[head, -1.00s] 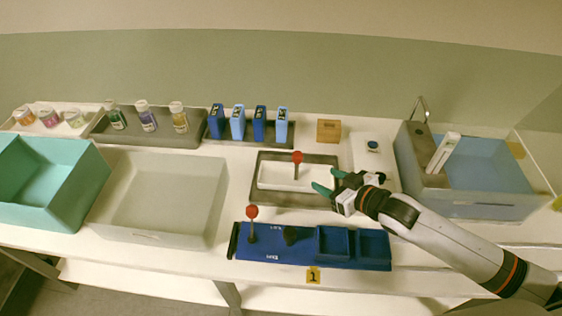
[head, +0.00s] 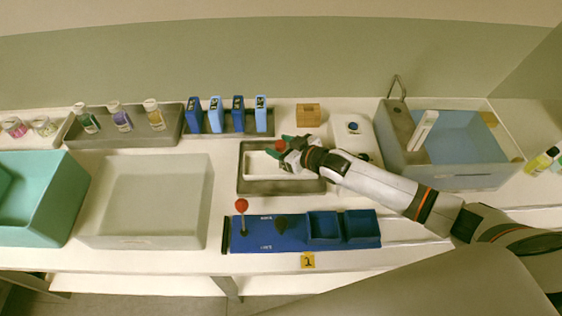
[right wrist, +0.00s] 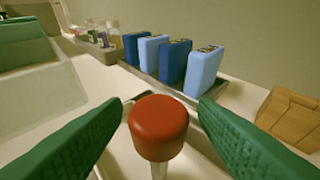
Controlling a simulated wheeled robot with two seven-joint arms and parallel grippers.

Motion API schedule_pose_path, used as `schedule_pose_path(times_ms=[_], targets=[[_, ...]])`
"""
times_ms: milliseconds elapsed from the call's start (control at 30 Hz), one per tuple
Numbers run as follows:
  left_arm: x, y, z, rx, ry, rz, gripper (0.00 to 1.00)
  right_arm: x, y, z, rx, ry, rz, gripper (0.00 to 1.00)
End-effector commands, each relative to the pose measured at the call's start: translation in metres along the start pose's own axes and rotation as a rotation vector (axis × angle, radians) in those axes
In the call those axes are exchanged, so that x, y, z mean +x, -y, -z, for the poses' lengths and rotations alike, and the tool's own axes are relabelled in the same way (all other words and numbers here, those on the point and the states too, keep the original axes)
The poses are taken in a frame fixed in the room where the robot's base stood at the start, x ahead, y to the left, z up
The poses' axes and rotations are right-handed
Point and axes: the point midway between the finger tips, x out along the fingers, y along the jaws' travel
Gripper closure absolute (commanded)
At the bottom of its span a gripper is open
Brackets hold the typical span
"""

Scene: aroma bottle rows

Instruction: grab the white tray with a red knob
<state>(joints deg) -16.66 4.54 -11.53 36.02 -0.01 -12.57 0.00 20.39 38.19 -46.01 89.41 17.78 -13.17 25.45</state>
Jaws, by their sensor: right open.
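The white tray (head: 256,163) sits inside a grey frame (head: 284,188) in the middle of the table. Its red knob (head: 281,145) stands up on a short post; the knob also shows large in the right wrist view (right wrist: 158,127). My right gripper (head: 282,148) is open at the knob. In the right wrist view its green fingers (right wrist: 160,125) lie on either side of the knob with gaps showing, so it does not grip it. The gripper hides part of the tray. My left gripper is not in view.
A blue panel (head: 290,245) with another red-topped lever (head: 241,206) lies in front. A pale grey bin (head: 150,195) stands left, a sink basin (head: 455,180) right. Blue boxes (head: 238,115) and a wooden block (head: 308,115) stand behind.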

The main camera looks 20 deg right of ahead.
Motion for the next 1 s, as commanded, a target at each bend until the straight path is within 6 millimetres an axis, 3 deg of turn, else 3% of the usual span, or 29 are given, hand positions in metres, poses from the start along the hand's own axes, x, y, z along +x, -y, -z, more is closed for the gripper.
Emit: schedule_pose_path(times_ms=[133, 400, 733, 1000], targets=[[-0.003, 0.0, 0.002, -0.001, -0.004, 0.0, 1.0, 0.016, -0.001, -0.001, 0.001, 0.001, -0.001, 0.46], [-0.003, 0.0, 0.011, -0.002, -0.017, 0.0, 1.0, 0.019, -0.001, 0.0, 0.0, 0.0, -0.001, 0.46], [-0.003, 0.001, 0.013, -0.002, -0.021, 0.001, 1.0, 0.019, -0.001, 0.0, 0.001, 0.0, 0.0, 0.99], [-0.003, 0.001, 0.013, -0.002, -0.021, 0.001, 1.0, 0.019, -0.001, 0.0, 0.0, 0.001, -0.001, 1.0]])
